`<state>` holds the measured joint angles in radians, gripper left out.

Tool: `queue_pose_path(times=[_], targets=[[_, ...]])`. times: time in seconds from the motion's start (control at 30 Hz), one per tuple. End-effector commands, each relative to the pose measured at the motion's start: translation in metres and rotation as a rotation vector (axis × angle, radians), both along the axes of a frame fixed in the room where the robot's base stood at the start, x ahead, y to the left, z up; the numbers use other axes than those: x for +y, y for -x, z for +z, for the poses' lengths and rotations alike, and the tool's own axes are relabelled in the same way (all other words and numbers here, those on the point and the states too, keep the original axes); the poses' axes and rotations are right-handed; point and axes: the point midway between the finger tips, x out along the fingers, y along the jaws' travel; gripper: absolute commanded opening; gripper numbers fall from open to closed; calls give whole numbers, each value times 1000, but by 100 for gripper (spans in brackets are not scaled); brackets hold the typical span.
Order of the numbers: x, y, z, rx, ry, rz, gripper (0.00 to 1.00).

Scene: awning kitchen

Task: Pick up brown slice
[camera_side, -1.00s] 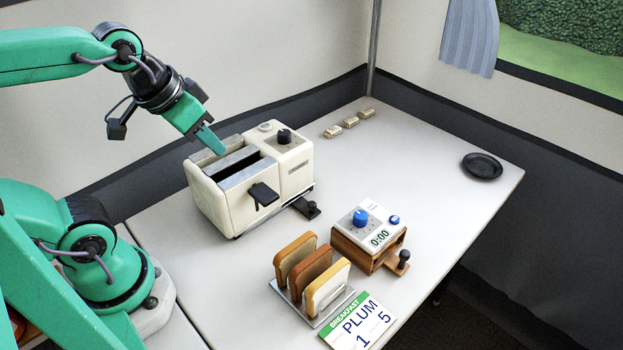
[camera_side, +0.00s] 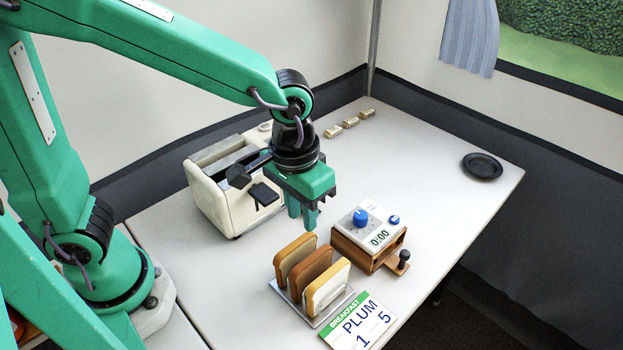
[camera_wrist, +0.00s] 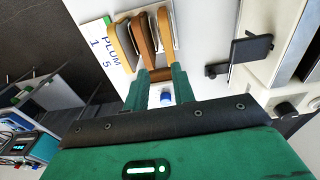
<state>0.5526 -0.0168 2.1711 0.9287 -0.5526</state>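The brown slice (camera_side: 310,276) stands upright in the middle of a metal rack (camera_side: 333,316), between a tan slice (camera_side: 287,262) and a pale slice (camera_side: 329,287). In the wrist view the brown slice (camera_wrist: 144,36) is again in the middle, just beyond my fingertips. My gripper (camera_side: 303,222) points down above the table, a little behind and above the rack. Its two fingers are apart with nothing between them, as the wrist view (camera_wrist: 160,78) shows. The lower parts of the slices are hidden in the rack.
A cream toaster (camera_side: 217,200) stands behind my gripper, partly hidden by it. A timer box (camera_side: 366,240) with a blue knob is right of the rack. A BREAKFAST card (camera_side: 360,322) is in front. A dark plate (camera_side: 482,166) lies far right; the table between is clear.

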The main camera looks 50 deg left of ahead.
Motion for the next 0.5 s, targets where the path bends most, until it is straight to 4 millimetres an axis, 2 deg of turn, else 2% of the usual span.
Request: queue_pose_path(times=[0.1,0.2,0.5], targets=[[-17,2,-12,31,-18,-4,25],[-25,3,-18,44,-27,-2,25],[-29,4,-23,51,-32,0,25]])
